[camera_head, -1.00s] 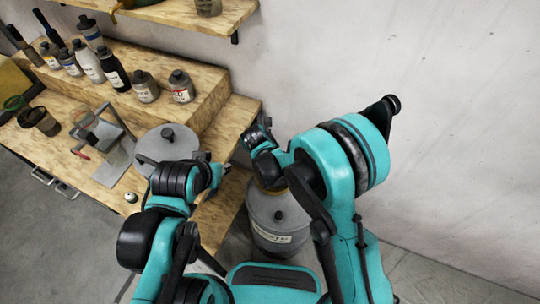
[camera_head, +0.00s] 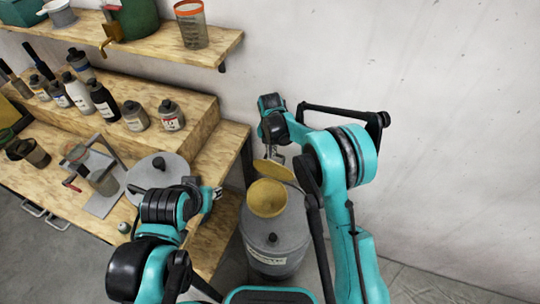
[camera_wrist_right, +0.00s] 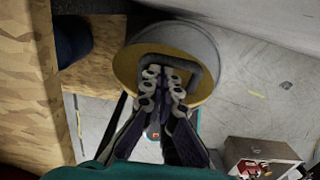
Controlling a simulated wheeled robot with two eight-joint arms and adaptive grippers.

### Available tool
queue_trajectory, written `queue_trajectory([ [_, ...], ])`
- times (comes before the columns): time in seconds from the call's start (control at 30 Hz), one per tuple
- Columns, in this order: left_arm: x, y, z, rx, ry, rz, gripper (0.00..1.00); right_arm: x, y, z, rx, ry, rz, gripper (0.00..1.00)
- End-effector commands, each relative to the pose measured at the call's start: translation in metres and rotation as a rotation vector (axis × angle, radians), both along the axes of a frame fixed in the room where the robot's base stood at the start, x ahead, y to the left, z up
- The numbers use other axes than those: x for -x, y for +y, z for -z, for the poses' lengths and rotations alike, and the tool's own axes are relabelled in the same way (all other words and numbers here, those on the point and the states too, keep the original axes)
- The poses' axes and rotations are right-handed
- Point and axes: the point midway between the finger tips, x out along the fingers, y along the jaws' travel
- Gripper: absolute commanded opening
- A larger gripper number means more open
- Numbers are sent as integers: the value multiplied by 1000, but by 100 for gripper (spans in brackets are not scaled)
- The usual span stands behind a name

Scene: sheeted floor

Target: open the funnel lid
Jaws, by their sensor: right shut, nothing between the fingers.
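A yellow funnel (camera_head: 267,198) sits on top of a grey drum (camera_head: 283,237) right of the bench. Its yellow lid (camera_head: 274,170) stands tilted up at the back of the funnel, and the bowl shows open. My right gripper (camera_head: 277,152) is at the lid's upper side. In the right wrist view, the lid (camera_wrist_right: 125,68) has a dark loop handle (camera_wrist_right: 152,50), and the fingers (camera_wrist_right: 163,75) are shut together at the handle, partly inside its loop. My left gripper (camera_head: 212,196) is by the bench edge, left of the drum; its jaw state is unclear.
The bench (camera_head: 45,150) on the left holds several bottles, a metal stand (camera_head: 103,180) and a grey round container (camera_head: 157,175) beside my left arm. A wall shelf (camera_head: 205,48) is above. Clear wall lies to the right.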

Motion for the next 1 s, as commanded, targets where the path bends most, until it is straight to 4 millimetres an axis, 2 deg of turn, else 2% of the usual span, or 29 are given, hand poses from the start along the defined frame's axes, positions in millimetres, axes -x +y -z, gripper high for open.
queue_trajectory([
  [0.43,0,0,0,0,0,0,33,-1,0,0,0,-1,0,0],
  [0.57,0,0,0,0,0,0,33,-1,0,-8,0,-1,0,0],
  [0.67,0,0,0,0,0,0,33,0,0,-23,0,-1,0,0],
  [1.0,0,0,0,0,0,0,33,4,1,-95,0,-1,0,0],
])
